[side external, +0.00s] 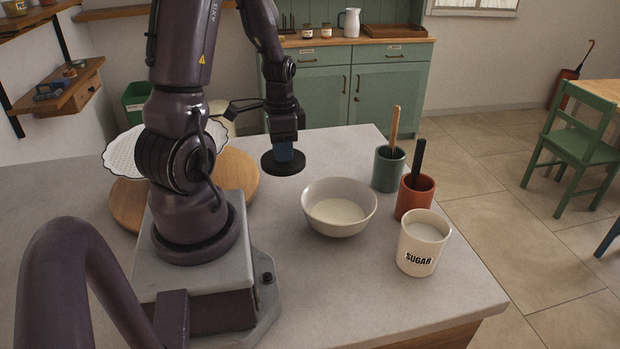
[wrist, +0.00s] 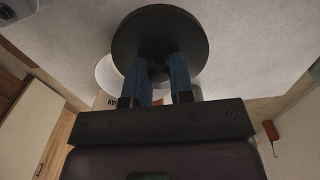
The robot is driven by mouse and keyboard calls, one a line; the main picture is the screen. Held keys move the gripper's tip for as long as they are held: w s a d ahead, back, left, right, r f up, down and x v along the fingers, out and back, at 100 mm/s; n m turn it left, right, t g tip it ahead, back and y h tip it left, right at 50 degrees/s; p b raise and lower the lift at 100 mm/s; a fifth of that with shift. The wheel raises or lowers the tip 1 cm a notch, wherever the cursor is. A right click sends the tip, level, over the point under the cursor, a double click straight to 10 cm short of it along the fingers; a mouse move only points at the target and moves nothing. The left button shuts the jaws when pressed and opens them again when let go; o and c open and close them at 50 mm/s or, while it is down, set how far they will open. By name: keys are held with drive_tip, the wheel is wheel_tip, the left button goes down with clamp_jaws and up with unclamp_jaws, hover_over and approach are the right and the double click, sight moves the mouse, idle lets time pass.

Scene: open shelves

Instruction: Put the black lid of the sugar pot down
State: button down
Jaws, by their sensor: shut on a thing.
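The black lid (side external: 283,163) is a round disc held low over the grey worktop, left of the bowl. I cannot tell whether it touches the worktop. My gripper (side external: 284,148) is above it, its blue fingers shut on the lid's knob. In the wrist view the lid (wrist: 160,32) fills the top middle, and the blue fingertips (wrist: 162,72) close on its knob. The cream sugar pot (side external: 422,243), marked SUGAR, stands open near the worktop's right edge, with white sugar inside. It is well to the right of my gripper.
A pale bowl (side external: 339,207) with white contents stands between the lid and the sugar pot. A green pot (side external: 388,171) and an orange pot (side external: 414,197) hold upright utensils behind the sugar pot. A round wooden board (side external: 240,175) is on the left. Grey worktop (side external: 330,155) is clear behind the bowl.

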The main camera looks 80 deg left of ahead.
drive_tip(key=w+a+f, duration=0.2)
drive_tip(key=a+f, duration=0.1)
drive_tip(key=w+a+f, duration=0.3)
drive_tip(key=a, duration=0.1)
drive_tip(key=w+a+f, duration=0.3)
drive_tip(key=a, duration=0.1)
drive_tip(key=shift+f, duration=0.15)
drive_tip(key=shift+w+a+f, duration=0.1)
drive_tip(key=shift+w+f, duration=0.05)
drive_tip(key=shift+f, duration=1.7)
drive_tip(key=shift+f, duration=0.1)
drive_tip(key=c, duration=1)
unclamp_jaws()
